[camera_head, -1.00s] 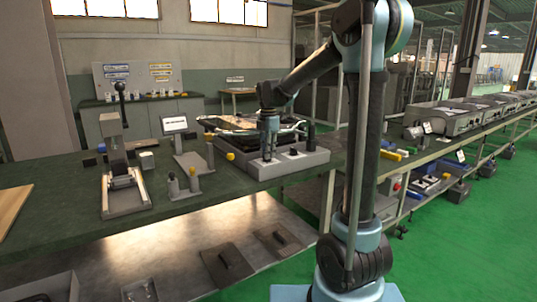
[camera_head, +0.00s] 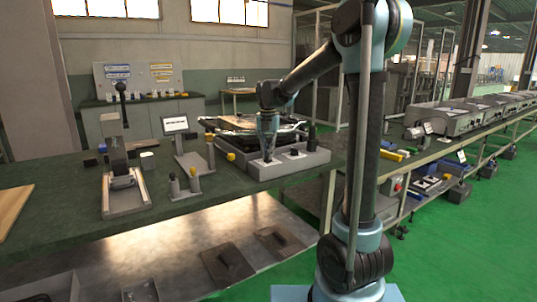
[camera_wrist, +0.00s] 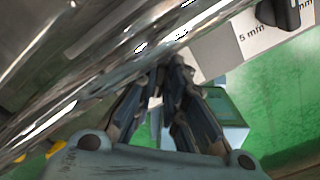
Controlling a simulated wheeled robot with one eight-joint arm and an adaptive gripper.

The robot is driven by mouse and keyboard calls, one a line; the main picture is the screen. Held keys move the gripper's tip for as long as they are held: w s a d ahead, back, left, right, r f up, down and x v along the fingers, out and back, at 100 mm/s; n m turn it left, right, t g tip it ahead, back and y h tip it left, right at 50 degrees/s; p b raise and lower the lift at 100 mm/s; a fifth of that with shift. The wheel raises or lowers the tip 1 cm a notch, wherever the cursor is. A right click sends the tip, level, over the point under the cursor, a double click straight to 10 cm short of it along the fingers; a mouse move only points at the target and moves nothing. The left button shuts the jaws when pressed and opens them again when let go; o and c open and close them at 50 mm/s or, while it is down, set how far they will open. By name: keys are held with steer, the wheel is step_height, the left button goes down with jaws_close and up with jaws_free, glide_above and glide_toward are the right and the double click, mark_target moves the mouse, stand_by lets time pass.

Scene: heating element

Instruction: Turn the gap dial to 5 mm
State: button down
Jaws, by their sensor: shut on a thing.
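My gripper (camera_head: 268,157) points down at the front left of the grey fixture (camera_head: 262,172) on the bench. Its jaws are closed on a small dark knob there, taken as the gap dial; the fingers hide most of it and its scale. In the wrist view, my gripper's fingers (camera_wrist: 170,70) come close together, and the held knob cannot be made out. A second black knob (camera_head: 294,152) stands to the right on the same fixture.
A shiny metal part (camera_wrist: 90,70) passes close beside my fingers in the wrist view. Posts with yellow caps (camera_head: 210,150), a small sign (camera_head: 175,124) and a lever press (camera_head: 122,175) stand to the left. A conveyor line runs at the right.

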stand_by(0.3)
steer(key=c, duration=1.6)
jaws_free()
steer(key=shift+c, duration=0.2)
step_height(320, 180, up, 12)
steer(key=shift+w, duration=0.1)
